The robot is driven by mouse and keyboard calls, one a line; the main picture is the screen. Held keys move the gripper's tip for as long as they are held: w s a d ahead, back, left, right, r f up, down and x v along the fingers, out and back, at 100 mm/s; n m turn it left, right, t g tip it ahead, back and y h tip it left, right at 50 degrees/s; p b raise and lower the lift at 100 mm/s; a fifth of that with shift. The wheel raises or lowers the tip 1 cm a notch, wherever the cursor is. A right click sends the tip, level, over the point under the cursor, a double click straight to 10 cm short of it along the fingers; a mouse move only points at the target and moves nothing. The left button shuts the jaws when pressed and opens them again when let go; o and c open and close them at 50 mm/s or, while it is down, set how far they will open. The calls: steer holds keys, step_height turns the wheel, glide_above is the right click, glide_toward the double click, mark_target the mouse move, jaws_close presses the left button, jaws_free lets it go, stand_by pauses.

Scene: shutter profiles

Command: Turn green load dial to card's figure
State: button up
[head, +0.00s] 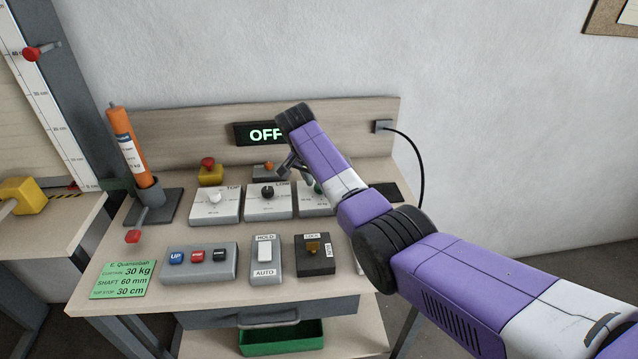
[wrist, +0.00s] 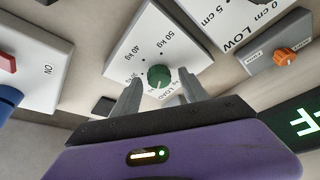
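The green load dial (wrist: 158,77) sits on a white box (wrist: 135,45) with a kg scale; 50 kg and 40 kg are readable in the wrist view. I cannot tell surely which figure its mark points to. In the head view my arm mostly hides the dial. My gripper (wrist: 159,78) is open, with one finger on each side of the dial and visible gaps; contact is not apparent. The gripper also shows in the head view (head: 286,164). The green card (head: 122,280) at the table's front left reads curtain 30 kg, shaft 60 mm, top stop 30 cm.
Two similar boxes with a white dial (head: 215,197) and a black dial (head: 267,191) stand to the left. An orange knob (wrist: 287,56) is close by. A display (head: 262,134) reading OFF is behind. Button and switch boxes (head: 198,264) stand in front.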

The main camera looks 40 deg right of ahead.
steer(key=w+v, duration=0.1)
steer(key=v, duration=0.6)
steer(key=shift+s+r+b, duration=0.35)
steer(key=shift+s+r, duration=0.05)
steer(key=shift+s, duration=0.15)
steer(key=shift+a, duration=0.1)
